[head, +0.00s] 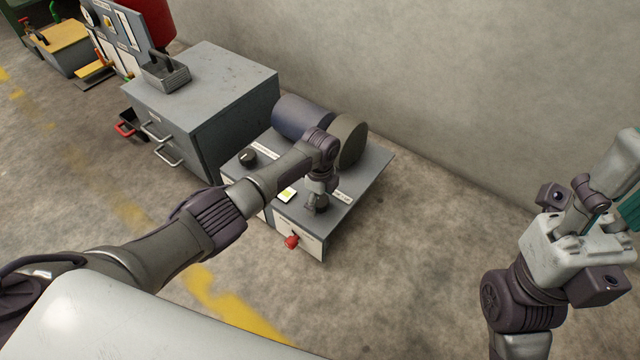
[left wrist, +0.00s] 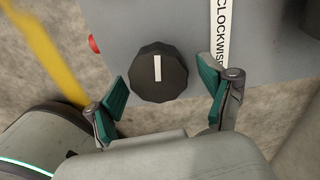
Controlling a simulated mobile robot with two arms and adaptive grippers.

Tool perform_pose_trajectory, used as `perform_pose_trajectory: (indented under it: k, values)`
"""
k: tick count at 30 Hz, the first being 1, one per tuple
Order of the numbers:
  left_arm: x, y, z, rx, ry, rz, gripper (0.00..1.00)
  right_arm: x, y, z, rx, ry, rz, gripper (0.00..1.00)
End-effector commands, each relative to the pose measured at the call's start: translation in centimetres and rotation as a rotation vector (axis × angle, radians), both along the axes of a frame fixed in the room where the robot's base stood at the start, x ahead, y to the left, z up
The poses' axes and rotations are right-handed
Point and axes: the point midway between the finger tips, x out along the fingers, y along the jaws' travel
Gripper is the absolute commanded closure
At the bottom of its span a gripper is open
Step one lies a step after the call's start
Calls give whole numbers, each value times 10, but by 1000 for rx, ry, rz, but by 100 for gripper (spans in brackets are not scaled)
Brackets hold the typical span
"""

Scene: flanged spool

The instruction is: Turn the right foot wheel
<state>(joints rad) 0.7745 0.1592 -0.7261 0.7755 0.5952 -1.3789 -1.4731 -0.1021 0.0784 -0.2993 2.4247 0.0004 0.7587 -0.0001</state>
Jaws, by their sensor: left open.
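The black faceted knob (left wrist: 158,72) with a white pointer line is the right-hand wheel on the top of the low grey machine (head: 368,180). Its pointer stands nearly upright in the left wrist view. My left gripper (head: 318,204) is above the machine's front right corner and mostly hides this knob in the head view. In the left wrist view the left gripper (left wrist: 163,84) is open, with a teal-padded finger on each side of the knob and gaps between. My right gripper (head: 610,205) is at the right edge, partly cut off; its opening is unclear.
A second black knob (head: 248,157) sits on the machine's left part. A red knob (head: 291,241) is on its front face. A grey cabinet (head: 235,100) is on the left. The floor at right is clear.

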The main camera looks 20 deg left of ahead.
Motion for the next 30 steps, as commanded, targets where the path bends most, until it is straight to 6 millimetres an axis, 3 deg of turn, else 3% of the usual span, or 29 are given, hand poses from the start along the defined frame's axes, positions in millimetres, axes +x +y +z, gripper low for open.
perform_pose_trajectory:
  k: [9, 15, 30]
  values:
    - [0, 1, 66, 0, -3, 0, 19, 0, 0, 0, 2, 2, 1, 60]
    - [0, 0, 93, 0, -2, 0, 19, 0, 0, 0, 2, 2, 1, 60]
    - [0, 0, 99, 1, 1, 1, 19, 1, 0, -1, 1, 3, 1, 60]
